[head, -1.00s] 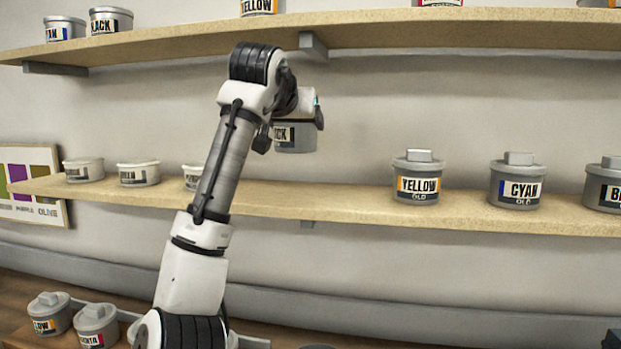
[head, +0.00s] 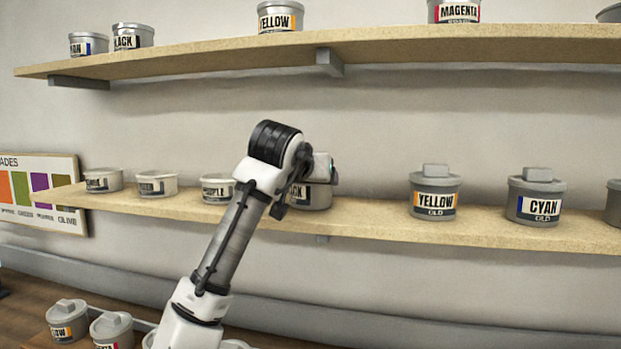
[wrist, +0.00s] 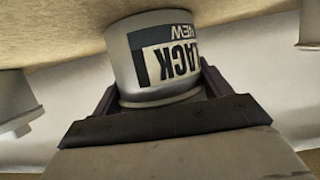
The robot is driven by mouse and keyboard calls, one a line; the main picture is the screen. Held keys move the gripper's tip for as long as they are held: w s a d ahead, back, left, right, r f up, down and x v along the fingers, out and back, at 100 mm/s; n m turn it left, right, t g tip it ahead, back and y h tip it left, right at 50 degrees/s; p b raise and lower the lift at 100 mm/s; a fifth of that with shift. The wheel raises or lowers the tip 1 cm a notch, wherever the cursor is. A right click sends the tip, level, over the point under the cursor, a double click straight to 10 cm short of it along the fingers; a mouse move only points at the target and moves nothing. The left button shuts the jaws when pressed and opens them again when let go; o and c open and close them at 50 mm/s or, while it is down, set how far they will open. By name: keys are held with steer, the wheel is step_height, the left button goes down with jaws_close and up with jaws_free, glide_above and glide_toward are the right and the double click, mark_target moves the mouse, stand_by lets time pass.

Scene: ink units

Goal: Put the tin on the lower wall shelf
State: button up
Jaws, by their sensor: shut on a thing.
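A grey tin (head: 315,198) with a white and dark label ending in "ACK" is at the lower wall shelf (head: 370,222), between a small pale tub and the yellow tin. My gripper (head: 306,190) is shut on it, partly hiding its left side and top. In the wrist view the tin (wrist: 125,62) is between the fingers, its label upside down and reading "LACK" and "NEW". Its base is at or very near the shelf board (wrist: 60,35); I cannot tell whether it touches.
Small pale tubs (head: 157,184) stand left on the lower shelf; a yellow tin (head: 435,192) and a cyan tin (head: 535,196) stand right. The upper shelf (head: 200,60) overhangs with several tins. More tins (head: 67,320) sit below left.

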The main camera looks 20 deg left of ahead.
steer(key=o, duration=1.3)
steer(key=shift+o, duration=0.2)
steer(key=shift+r, duration=0.1)
steer(key=b+v, duration=0.3)
steer(key=v, duration=0.9)
